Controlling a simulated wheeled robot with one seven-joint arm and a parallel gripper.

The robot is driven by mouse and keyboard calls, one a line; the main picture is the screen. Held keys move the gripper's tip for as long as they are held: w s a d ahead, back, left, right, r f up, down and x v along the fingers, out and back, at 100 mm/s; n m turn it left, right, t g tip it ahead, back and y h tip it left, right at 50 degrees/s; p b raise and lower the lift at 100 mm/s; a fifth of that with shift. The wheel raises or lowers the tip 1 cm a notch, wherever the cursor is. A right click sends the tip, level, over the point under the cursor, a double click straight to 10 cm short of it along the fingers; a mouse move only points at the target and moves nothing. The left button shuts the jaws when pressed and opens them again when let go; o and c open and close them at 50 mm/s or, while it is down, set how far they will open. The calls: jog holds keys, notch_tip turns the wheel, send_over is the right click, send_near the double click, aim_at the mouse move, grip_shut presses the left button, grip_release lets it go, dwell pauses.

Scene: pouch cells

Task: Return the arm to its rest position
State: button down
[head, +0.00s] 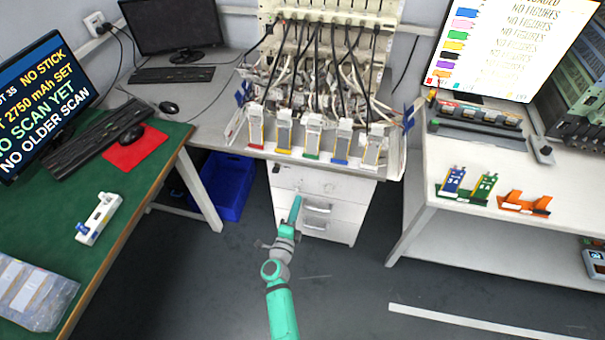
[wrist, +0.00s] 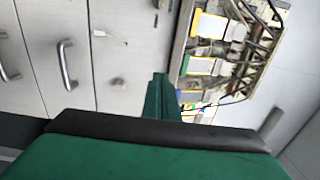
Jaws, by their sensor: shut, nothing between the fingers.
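My gripper (head: 296,207) is at the end of my teal and grey arm, over the grey floor in front of the white drawer cabinet (head: 347,203). Its fingers are together and empty, pointing toward the cabinet. The fingers also show in the wrist view (wrist: 159,95), with cabinet drawers to their left and the cell rack to their right. Nothing is seen touching the gripper. In the head view the rack (head: 393,160) on the middle bench holds several pouch cells with coloured edges, cables hanging behind them.
A green-topped table (head: 130,187) with a white-and-blue device (head: 99,218) stands at left. A blue bin (head: 229,185) is under the middle bench. At right, a white table (head: 440,190) carries blue and green holders (head: 468,184) and an orange holder (head: 524,203). Floor around my arm is clear.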

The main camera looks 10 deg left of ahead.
jog(key=s+d+r+n+y, duration=0.1)
jog(key=s+d+n, duration=0.2)
jog(key=s, duration=0.5)
jog(key=s+d+r+n, duration=0.15)
jog(key=s+n, duration=0.25)
jog(key=s, duration=0.4)
jog(key=s+d+r+n+y, duration=0.1)
jog(key=s+d+n, duration=0.2)
jog(key=s, duration=0.6)
jog(key=s+r+n+g, duration=0.1)
jog(key=s+r+n, duration=0.3)
jog(key=s+r, duration=0.3)
jog(key=s+d+r+n+g, duration=0.1)
jog(key=s+r+n, duration=0.4)
jog(key=s, duration=0.7)
jog(key=shift+s+d+r+n, duration=0.15)
jog(key=shift+s+r+n, duration=0.2)
jog(key=shift+r, duration=0.5)
